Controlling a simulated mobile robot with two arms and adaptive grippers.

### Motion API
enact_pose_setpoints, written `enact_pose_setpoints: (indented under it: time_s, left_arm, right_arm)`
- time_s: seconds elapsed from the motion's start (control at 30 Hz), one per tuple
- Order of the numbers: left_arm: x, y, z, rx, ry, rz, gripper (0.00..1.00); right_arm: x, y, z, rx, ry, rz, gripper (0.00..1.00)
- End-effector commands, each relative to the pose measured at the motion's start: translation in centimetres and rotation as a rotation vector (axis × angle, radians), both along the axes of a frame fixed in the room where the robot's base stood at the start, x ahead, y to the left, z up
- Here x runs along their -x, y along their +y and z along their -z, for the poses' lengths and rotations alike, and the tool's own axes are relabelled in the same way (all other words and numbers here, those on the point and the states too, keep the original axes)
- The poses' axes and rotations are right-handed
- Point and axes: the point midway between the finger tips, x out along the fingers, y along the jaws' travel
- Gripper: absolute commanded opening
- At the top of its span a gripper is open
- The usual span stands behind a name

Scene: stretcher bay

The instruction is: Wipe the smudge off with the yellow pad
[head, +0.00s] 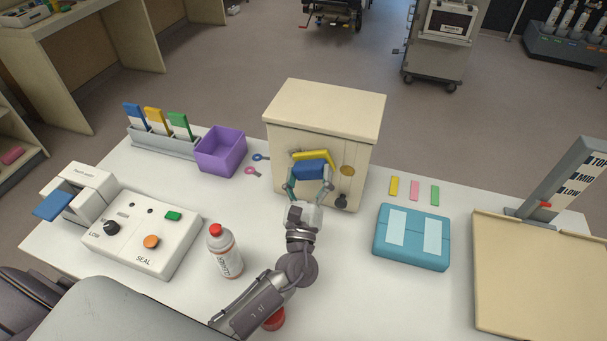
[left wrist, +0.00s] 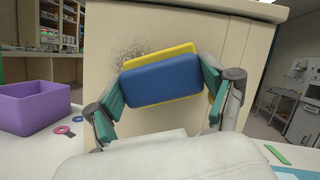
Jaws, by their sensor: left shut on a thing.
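The yellow pad (head: 318,156) has a blue backing (head: 310,169). My left gripper (head: 309,176) is shut on it, with a finger at each end of the blue backing. The pad is held slightly tilted at the front of the cream cabinet (head: 325,103), yellow side toward the panel. In the left wrist view the smudge (left wrist: 124,50) is a grey speckled patch on the panel, at the pad's upper left edge. The pad (left wrist: 160,57) may cover part of it. I cannot tell whether the pad touches the panel. My right gripper is not in view.
A dark knob (head: 341,201) and a round amber spot (head: 347,170) are on the cabinet front. A purple bin (head: 221,152) stands left, a red-capped bottle (head: 224,252) near my left arm, and a teal case (head: 411,237) right. Bare table lies between bin and bottle.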

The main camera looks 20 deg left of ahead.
Motion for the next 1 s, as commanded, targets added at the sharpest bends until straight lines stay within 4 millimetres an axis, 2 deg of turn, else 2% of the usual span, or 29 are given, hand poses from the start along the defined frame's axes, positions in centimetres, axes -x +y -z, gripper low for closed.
enact_pose_setpoints:
  time_s: [0.17,0.5,0.77,1.0]
  left_arm:
    - [0.1,0.5,0.1,-0.001,0.0,0.0,0.55]
    - [0.1,3.5,0.2,-0.001,0.0,-0.004,0.55]
    - [0.1,4.5,0.0,0.001,-0.002,-0.005,0.55]
    - [0.3,6.5,0.1,0.0,-0.003,-0.006,0.55]
  right_arm:
    - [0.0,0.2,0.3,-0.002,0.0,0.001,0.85]
    - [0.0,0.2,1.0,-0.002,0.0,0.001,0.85]
    - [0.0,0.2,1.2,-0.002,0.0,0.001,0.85]
    - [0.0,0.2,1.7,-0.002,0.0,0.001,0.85]
